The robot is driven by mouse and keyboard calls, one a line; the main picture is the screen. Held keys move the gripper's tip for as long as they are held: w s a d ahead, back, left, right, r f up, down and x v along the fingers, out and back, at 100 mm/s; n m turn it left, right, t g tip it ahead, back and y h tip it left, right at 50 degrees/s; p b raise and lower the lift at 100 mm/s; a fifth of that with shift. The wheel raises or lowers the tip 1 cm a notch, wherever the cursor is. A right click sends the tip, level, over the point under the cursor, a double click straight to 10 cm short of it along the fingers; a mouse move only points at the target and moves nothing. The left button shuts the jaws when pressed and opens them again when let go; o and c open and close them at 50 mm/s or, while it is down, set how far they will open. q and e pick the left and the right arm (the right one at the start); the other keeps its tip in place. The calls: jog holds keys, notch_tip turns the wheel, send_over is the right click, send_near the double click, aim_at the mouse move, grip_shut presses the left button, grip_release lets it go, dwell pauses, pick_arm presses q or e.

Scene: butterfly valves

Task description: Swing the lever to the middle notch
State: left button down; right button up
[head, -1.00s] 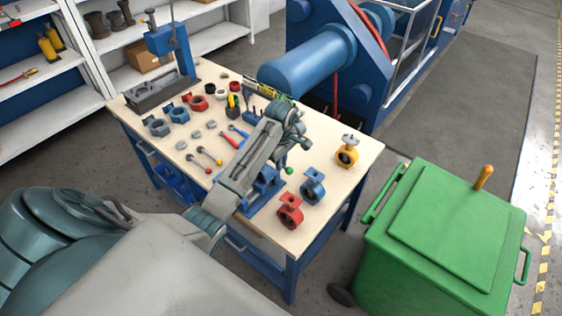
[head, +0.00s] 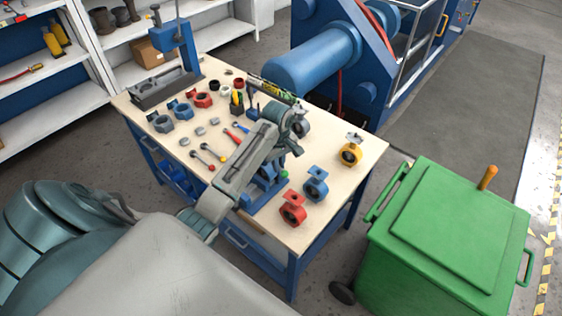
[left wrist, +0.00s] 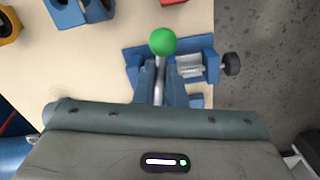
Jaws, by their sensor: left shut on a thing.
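The lever shows in the left wrist view as a metal rod with a green ball knob (left wrist: 162,41). Its knob also shows in the head view (head: 285,174), just right of my forearm and wrist. The lever stands at a blue vise-like fixture (left wrist: 199,65) on the workbench. My left gripper (left wrist: 161,82) is shut on the lever's rod below the knob, one finger on each side. In the head view the forearm hides most of the grip. The notches cannot be made out. My right gripper is not in view.
The workbench (head: 325,225) holds a red valve (head: 292,207), a blue valve (head: 315,183) and a yellow valve (head: 350,152) near the right edge. Small tools lie to the left of my arm. A green bin (head: 455,225) stands right of the bench.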

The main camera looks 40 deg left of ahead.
pick_arm(q)
jog(key=shift+s+a+m, duration=0.5)
jog(key=shift+s+m, duration=0.2)
jog(key=shift+m, duration=0.35)
jog(key=shift+s+a+m, duration=0.45)
jog(key=shift+s+m, duration=0.2)
jog(key=shift+m, duration=0.45)
jog(key=shift+s+a+m, duration=0.5)
jog(key=shift+s+m, duration=0.2)
jog(key=shift+m, duration=0.35)
jog(key=c, duration=1.4)
grip_release()
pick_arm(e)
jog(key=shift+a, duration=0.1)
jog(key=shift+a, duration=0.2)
